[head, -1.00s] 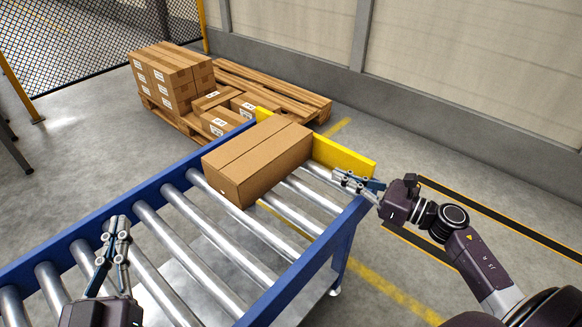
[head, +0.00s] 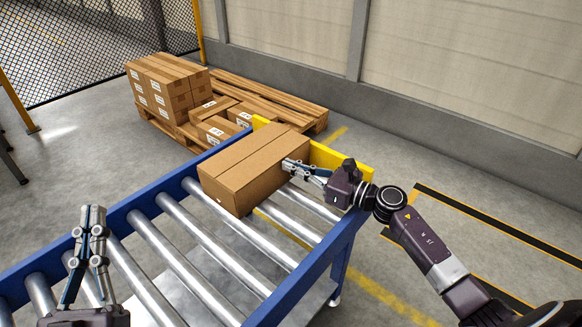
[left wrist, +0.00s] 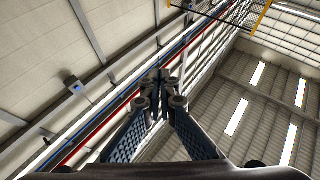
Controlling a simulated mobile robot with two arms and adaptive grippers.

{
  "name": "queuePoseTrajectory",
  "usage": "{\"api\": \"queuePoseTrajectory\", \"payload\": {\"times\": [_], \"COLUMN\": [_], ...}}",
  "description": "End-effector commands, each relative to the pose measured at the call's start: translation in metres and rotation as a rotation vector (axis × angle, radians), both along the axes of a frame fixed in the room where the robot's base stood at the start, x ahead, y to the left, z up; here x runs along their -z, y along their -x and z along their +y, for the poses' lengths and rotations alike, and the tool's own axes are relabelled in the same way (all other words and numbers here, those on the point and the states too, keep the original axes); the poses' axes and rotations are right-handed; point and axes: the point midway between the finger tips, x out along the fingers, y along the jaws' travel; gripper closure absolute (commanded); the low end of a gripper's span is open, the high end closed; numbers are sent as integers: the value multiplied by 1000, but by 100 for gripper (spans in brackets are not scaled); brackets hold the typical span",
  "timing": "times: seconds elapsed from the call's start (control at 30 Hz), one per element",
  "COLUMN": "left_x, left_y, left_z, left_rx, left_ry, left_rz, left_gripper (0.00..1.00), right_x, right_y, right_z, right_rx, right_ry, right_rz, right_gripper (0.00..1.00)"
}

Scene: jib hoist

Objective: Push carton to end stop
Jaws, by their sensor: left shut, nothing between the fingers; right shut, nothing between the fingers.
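The brown carton (head: 250,172) lies on the rollers at the far end of the conveyor in the head view. The yellow end stop (head: 335,160) stands just behind it; I cannot tell whether they touch. My right gripper (head: 288,164) is shut and empty, its fingertips at the carton's right side, seemingly touching or very close. My left gripper (head: 94,212) is shut and empty above the rollers at the near left, apart from the carton. In the left wrist view its shut fingers (left wrist: 161,80) point up at the wall and roof, with no carton in sight.
The conveyor has blue side rails (head: 318,262) and bare metal rollers (head: 205,245) in front of the carton. Beyond it, a wooden pallet (head: 265,93) and stacked cartons (head: 165,85) stand on the floor by a wall. Mesh fencing (head: 70,45) is at the far left.

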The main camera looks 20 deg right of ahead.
Motion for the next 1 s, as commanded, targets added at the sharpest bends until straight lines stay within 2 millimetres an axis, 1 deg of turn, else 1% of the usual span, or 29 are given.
{"api": "queuePoseTrajectory", "payload": {"times": [0.1, 0.5, 0.57, 0.8, 0.9, 1.0], "left_x": [-3, -3, -9, -44, -52, -57], "left_y": [1, 2, 6, 33, 42, 46], "left_z": [0, 0, 0, 3, 5, 5], "left_rx": [1, 1, 2, 14, 17, 18], "left_ry": [4, 6, 16, 73, 88, 96], "left_rz": [-13, -20, -56, -250, -303, -327], "left_gripper": [100, 100, 100, 100, 100, 100], "right_x": [0, 0, 0, 1, 1, 0], "right_y": [-4, -6, -10, -33, -39, -42], "right_z": [2, 4, 7, 22, 26, 28], "right_rx": [1, 0, -2, -1, 0, 0], "right_ry": [0, 0, -1, 0, 0, 0], "right_rz": [0, 0, -1, -1, 0, 0], "right_gripper": [100, 100, 100, 100, 100, 100]}}
